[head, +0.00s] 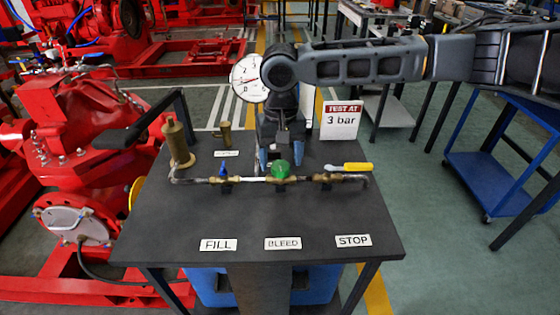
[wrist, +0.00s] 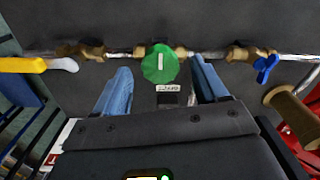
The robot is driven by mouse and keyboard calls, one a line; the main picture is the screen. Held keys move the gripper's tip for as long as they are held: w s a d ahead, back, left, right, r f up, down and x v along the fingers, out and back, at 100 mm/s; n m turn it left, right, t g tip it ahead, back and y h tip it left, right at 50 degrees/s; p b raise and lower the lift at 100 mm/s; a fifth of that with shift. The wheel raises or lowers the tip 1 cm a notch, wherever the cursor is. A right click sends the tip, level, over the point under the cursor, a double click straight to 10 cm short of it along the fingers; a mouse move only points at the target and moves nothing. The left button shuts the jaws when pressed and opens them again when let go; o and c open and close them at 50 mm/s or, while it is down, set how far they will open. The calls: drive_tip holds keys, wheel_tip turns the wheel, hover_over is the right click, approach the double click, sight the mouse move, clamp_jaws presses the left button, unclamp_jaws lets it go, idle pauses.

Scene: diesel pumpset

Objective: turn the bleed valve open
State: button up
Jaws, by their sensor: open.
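The bleed valve has a round green knob (head: 281,170) in the middle of the pipe run, behind the BLEED label (head: 283,243). In the wrist view the knob (wrist: 160,64) carries a white bar lying roughly across the pipe. My gripper (head: 281,157) is open and points down just behind the knob. In the wrist view its two blue fingers (wrist: 161,72) stand apart, with tips to either side of the knob's near edge. Nothing is held between them. I cannot tell whether a finger touches the knob.
A blue-handled valve (head: 224,171) sits left of the knob, and a yellow-handled valve (head: 346,168) right. The table front is clear apart from labels.

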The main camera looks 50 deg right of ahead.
drive_tip(key=shift+f, duration=0.75)
drive_tip(key=shift+c, duration=0.4)
drive_tip(key=c, duration=1)
